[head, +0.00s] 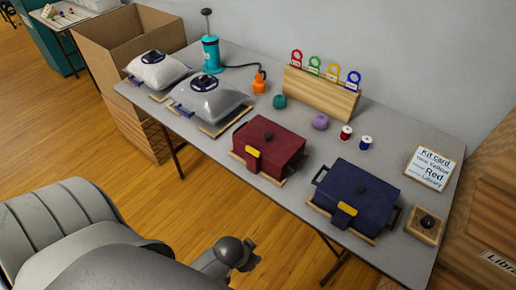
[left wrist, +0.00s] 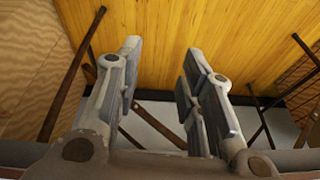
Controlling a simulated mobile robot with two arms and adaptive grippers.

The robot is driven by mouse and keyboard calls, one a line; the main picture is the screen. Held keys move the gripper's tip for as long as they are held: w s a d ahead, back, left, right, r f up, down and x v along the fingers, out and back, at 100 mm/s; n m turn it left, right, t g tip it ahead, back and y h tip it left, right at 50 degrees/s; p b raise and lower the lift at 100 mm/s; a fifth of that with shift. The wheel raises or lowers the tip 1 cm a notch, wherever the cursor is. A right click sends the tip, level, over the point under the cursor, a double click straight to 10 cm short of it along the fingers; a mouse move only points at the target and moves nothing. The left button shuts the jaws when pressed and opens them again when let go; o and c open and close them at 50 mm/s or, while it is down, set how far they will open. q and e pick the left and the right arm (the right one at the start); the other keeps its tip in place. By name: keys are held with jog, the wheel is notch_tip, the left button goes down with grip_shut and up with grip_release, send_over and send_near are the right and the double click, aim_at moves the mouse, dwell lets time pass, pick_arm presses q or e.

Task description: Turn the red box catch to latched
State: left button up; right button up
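The red box (head: 272,138) stands on the grey table on a wooden base, with its lid closed and a dark knob on top. Its yellow catch (head: 253,152) is on the front face, with a red part below it. I cannot tell from here whether the catch is latched. My left gripper (head: 237,253) is in front of the table, well apart from the red box. In the left wrist view my left gripper (left wrist: 162,58) is open, with nothing between its fingers. My right gripper is not in view.
A blue box (head: 370,188) with a yellow catch stands to the right. Two clear-wrapped bundles (head: 207,97) and a teal pump (head: 211,52) are at the left. A wooden rack (head: 318,92), spools and a kit card (head: 431,166) are behind. Table legs (left wrist: 74,76) show in the wrist view.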

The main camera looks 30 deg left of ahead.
pick_arm(q)
jog(key=w+r+t, duration=0.4)
jog(key=w+r, duration=0.3)
jog(key=r, duration=0.4)
jog(key=w+r+t, duration=0.5)
jog(key=w+r, duration=0.3)
jog(key=r, duration=0.4)
jog(key=w+r+t, duration=0.4)
jog(key=w+r, duration=0.3)
jog(key=r, duration=0.4)
jog(key=w+d+r+m+t+h, duration=0.3)
jog(key=d+r+m+h, duration=0.5)
jog(key=r, duration=0.4)
jog(key=d+r+m+g+h, duration=0.1)
jog(key=d+m+h, duration=0.2)
jog(key=d+h, duration=0.15)
jog(key=m+g+y, duration=0.6)
jog(key=g+y, duration=0.7)
jog(key=g, duration=0.6)
send_over(258, 153)
notch_tip(258, 153, down, 16)
jog(key=shift+h, duration=0.25)
notch_tip(258, 153, down, 11)
jog(key=p, duration=0.2)
jog(key=shift+p, duration=0.3)
